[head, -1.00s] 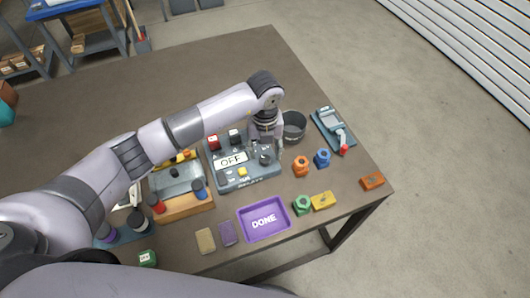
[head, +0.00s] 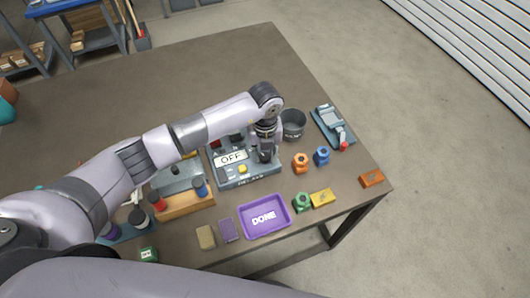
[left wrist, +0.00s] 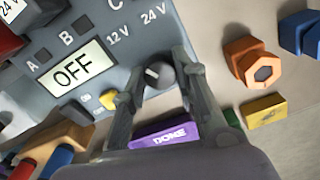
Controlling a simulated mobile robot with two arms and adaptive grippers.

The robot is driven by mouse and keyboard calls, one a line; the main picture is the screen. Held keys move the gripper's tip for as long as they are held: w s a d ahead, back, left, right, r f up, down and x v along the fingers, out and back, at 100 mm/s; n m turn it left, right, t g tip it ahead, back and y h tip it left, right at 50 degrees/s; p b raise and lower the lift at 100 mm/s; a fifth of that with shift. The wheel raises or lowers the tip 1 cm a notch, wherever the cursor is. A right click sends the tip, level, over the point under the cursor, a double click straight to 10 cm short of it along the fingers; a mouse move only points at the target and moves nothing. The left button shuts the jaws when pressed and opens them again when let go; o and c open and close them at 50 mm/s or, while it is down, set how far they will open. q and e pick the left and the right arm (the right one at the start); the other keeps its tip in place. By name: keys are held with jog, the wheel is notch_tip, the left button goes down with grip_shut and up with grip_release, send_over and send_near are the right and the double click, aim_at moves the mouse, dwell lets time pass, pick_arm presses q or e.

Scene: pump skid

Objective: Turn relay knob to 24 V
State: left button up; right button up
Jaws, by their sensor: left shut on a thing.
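The relay unit (head: 236,181) is a blue-grey box on the table with a display reading OFF (head: 231,158). It also shows in the left wrist view (left wrist: 32,82), with 12 V (left wrist: 118,36) and 24 V (left wrist: 153,14) printed above the dark round knob (left wrist: 156,73). The knob's short white mark lies toward its left side; its exact setting is hard to tell. My left gripper (left wrist: 160,78) is shut on the knob, one finger on each side. In the head view the left gripper (head: 265,150) hides most of the knob. My right gripper is not in view.
A yellow button (head: 243,169) sits on the unit. A purple DONE tray (head: 246,230) lies in front. A dark bin (head: 293,124) and an orange nut piece (head: 300,162) stand to the right. A wooden block with pegs (head: 185,207) is at left. The table's far part is clear.

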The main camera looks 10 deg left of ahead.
pick_arm(q)
grip_shut()
jog(key=shift+f+m+b, duration=0.1)
jog(key=shift+m+b, duration=0.5)
jog(key=shift+b, duration=0.05)
jog(key=m+b, duration=0.7)
jog(key=shift+f+m+b, duration=0.1)
jog(key=shift+m+b, duration=0.2)
jog(key=shift+b, duration=0.05)
jog(key=shift+m+b, duration=1.2)
jog(key=shift+b, duration=0.05)
jog(key=shift+r+m+b, duration=0.2)
jog(key=shift+m+b, duration=0.2)
jog(key=shift+m, duration=0.1)
